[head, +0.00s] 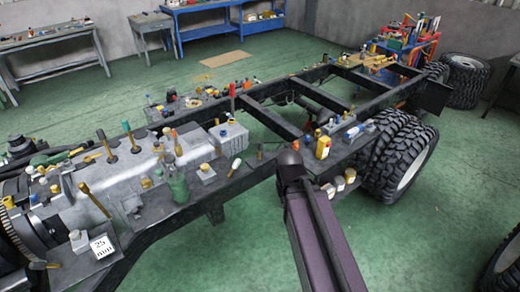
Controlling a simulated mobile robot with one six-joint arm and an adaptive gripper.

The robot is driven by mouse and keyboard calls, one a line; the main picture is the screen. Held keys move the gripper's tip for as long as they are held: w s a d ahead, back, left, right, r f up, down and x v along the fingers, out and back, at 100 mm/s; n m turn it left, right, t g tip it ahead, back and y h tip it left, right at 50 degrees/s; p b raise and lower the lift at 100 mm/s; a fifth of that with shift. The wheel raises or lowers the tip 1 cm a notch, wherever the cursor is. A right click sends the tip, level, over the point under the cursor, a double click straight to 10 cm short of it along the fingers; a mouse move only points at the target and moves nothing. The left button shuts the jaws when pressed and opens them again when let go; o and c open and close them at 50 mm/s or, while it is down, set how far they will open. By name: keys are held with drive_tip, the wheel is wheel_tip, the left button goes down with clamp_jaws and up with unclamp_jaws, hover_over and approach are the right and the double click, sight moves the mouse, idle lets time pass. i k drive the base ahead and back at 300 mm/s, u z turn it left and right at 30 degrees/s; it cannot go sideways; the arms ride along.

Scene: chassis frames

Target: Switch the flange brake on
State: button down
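A truck chassis frame (247,185) runs across the view from lower left to upper right, crowded with small parts and tools. At its lower left end is a large round toothed part (18,238) beside a grey gearbox-like housing (135,165). Several levers with coloured handles stand up from the housing. I cannot tell which part is the flange brake, or whether it is on or off. My arm rises from the bottom centre, and its dark joint overlaps the near frame rail. My gripper does not show.
A white block marked 25 mm (103,246) sits on a plate at lower left. Large tyres (408,158) stand at the right. Workbenches (50,42) line the back wall.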

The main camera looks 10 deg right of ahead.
sight(260, 144)
drive_tip(key=u, duration=0.05)
drive_tip(key=i, duration=0.9)
drive_tip(key=z, duration=0.05)
